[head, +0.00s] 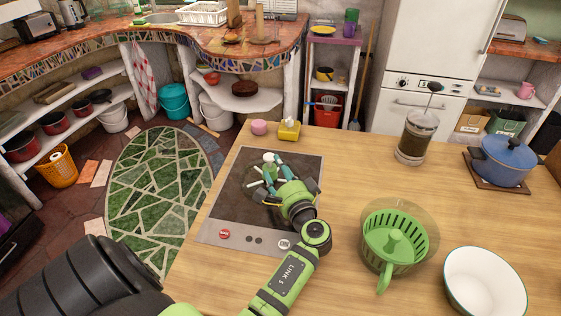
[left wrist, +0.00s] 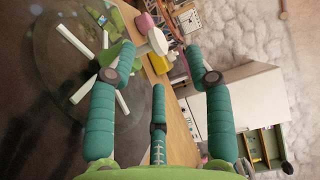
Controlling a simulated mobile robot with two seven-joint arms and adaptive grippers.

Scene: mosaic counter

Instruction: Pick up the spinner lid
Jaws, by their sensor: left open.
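The spinner lid (head: 254,183) is a clear disc with white spokes and a green middle. It lies on the dark cooktop (head: 228,218) at the left of the wooden table, partly hidden by my gripper. In the left wrist view the lid (left wrist: 66,45) fills the upper left, with a white knob (left wrist: 157,41) beyond the fingers. My right gripper is not in view.
A green spinner basket (head: 408,240) sits in a clear bowl to the right.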

